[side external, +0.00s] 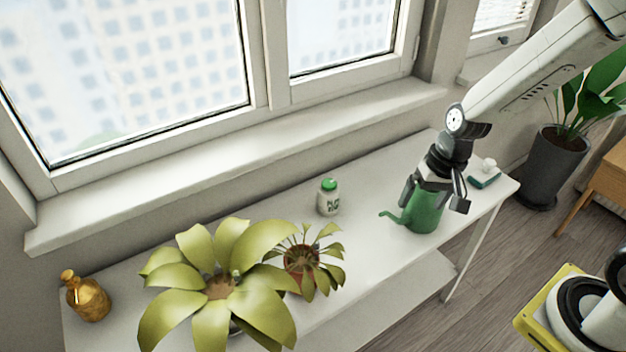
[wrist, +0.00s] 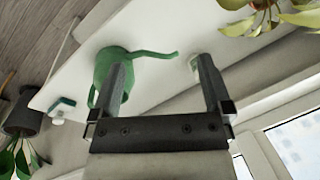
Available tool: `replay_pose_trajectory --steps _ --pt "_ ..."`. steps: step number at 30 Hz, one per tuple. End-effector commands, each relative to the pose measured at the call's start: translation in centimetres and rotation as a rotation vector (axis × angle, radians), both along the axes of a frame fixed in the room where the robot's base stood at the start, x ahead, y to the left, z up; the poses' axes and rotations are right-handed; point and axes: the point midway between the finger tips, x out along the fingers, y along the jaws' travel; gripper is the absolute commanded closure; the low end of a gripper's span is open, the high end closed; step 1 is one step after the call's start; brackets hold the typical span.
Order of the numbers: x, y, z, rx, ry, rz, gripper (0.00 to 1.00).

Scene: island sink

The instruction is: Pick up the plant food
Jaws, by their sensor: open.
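The plant food (side external: 328,203) is a small white bottle with a green cap and a green label, standing upright on the white table near the window sill. In the wrist view only a pale sliver of it (wrist: 193,62) shows beside the right finger, which hides most of it. My gripper (side external: 434,197) is open and empty. It is to the right of the bottle, over or close in front of the green watering can (side external: 426,213). In the wrist view the can (wrist: 106,62) shows behind the left finger of my gripper (wrist: 162,62).
The can's spout points toward the bottle. A small potted plant (side external: 301,258) and a larger one (side external: 220,287) stand left of the bottle, with an amber bottle (side external: 88,298) at far left. A teal item (side external: 484,179) lies right. Table between bottle and can is clear.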

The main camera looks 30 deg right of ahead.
Motion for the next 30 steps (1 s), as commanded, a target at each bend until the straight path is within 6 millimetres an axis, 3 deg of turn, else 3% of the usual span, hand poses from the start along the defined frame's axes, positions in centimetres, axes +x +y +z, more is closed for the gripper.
replay_pose_trajectory --steps 18,30 --pt "11.9 3.4 -5.3 0.583 0.284 -0.83 0.0" --pt "20.9 2.3 -8.8 1.035 0.409 -1.282 0.0"
